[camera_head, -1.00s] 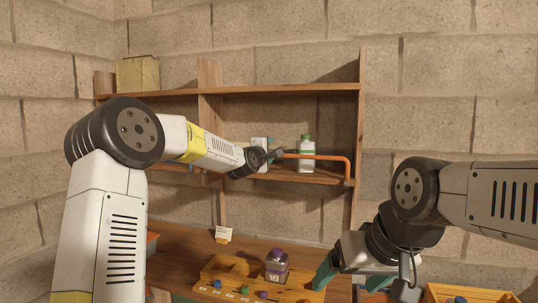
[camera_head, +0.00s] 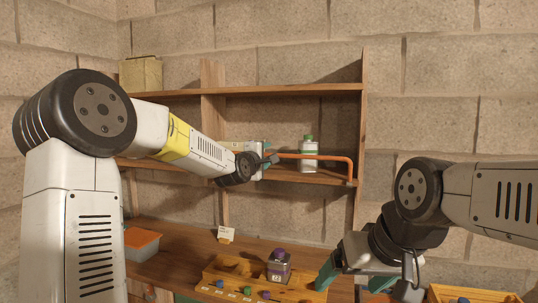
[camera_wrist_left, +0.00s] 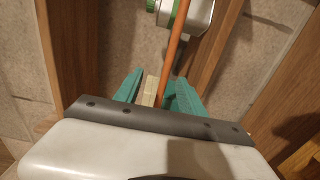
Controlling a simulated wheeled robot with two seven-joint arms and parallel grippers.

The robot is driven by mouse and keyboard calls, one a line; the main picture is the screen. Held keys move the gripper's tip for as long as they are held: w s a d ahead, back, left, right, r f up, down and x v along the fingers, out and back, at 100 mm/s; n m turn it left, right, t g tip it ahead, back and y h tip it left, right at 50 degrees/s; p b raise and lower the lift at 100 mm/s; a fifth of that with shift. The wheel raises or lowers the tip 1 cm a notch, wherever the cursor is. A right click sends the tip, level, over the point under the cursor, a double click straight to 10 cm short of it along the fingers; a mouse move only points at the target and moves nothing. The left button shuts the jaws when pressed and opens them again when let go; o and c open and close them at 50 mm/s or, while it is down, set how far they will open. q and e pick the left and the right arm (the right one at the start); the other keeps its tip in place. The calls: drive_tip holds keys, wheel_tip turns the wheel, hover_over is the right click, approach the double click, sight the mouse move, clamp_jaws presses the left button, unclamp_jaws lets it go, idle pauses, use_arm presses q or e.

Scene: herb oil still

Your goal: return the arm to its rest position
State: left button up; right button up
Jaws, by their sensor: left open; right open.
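My left arm reaches in from the left to the shelf. Its gripper (camera_head: 268,158) is near the left end of the orange rail (camera_head: 318,156), left of a white bottle with a green cap (camera_head: 308,158). In the left wrist view the teal fingers (camera_wrist_left: 157,92) are apart; the orange rail and a pale block-like thing (camera_wrist_left: 150,90) show between them, contact unclear. The green-capped bottle (camera_wrist_left: 188,14) is beyond the fingertips. My right gripper (camera_head: 353,279) is open and low at the right, above the bench, with nothing visible between its teal fingers.
The wooden shelf (camera_head: 290,90) stands against the block wall, with a tan box (camera_head: 140,74) on top. On the bench are a grey-and-orange tub (camera_head: 142,246), a small card (camera_head: 226,235) and a wooden rack (camera_head: 228,272) with a purple-capped bottle (camera_head: 279,268). A wooden crate (camera_head: 470,294) is lower right.

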use_arm(q)
drive_tip(key=shift+v, duration=0.95)
